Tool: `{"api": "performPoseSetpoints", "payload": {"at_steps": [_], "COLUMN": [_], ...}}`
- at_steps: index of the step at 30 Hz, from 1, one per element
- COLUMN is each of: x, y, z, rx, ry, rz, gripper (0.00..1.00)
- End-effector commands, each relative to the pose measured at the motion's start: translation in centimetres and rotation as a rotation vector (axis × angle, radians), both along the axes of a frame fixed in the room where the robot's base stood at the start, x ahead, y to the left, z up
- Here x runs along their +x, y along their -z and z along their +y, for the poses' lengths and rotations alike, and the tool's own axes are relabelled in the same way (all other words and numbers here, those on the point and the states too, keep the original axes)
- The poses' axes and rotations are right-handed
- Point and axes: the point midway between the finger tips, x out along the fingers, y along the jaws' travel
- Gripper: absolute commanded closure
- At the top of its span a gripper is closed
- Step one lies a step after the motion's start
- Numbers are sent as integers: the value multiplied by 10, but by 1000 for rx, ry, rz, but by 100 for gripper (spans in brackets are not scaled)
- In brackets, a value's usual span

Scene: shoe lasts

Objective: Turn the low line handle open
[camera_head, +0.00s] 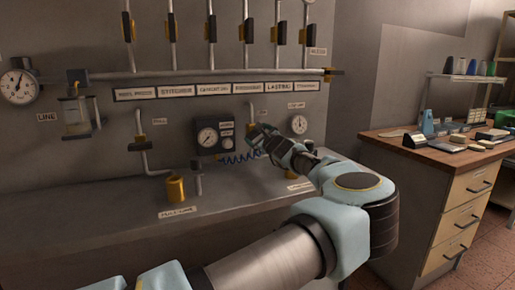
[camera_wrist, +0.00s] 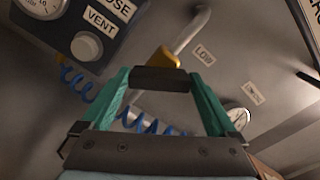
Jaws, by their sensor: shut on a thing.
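The low line handle (camera_wrist: 160,80) is a dark bar in front of a yellow valve body (camera_wrist: 163,58) on a pale pipe, beside a "LOW" label (camera_wrist: 203,55). In the wrist view the green fingers of my gripper (camera_wrist: 161,83) stand on both ends of the dark bar and grip it. In the head view my gripper (camera_head: 262,138) reaches the wall at this valve, whose pipe (camera_head: 252,110) shows above it. The handle is mostly hidden there by the fingers. I cannot tell its exact turn angle.
A control box (camera_head: 208,137) with a gauge is left of my gripper, and a blue coiled hose (camera_head: 240,157) hangs close below. A round gauge (camera_head: 299,124) is to the right. A brass cup (camera_head: 176,188) stands on the ledge. A wooden bench (camera_head: 440,150) is at right.

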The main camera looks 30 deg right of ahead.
Motion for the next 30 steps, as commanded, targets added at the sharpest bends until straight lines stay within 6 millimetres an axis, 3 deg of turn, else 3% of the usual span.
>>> {"api": "performPoseSetpoints", "payload": {"at_steps": [1,3,30], "x": [0,0,0], "y": [10,10,9], "z": [0,0,2], "rx": [-47,-112,-868], "ry": [0,0,0], "rz": [6,14,107], "gripper": [62,62,62]}}
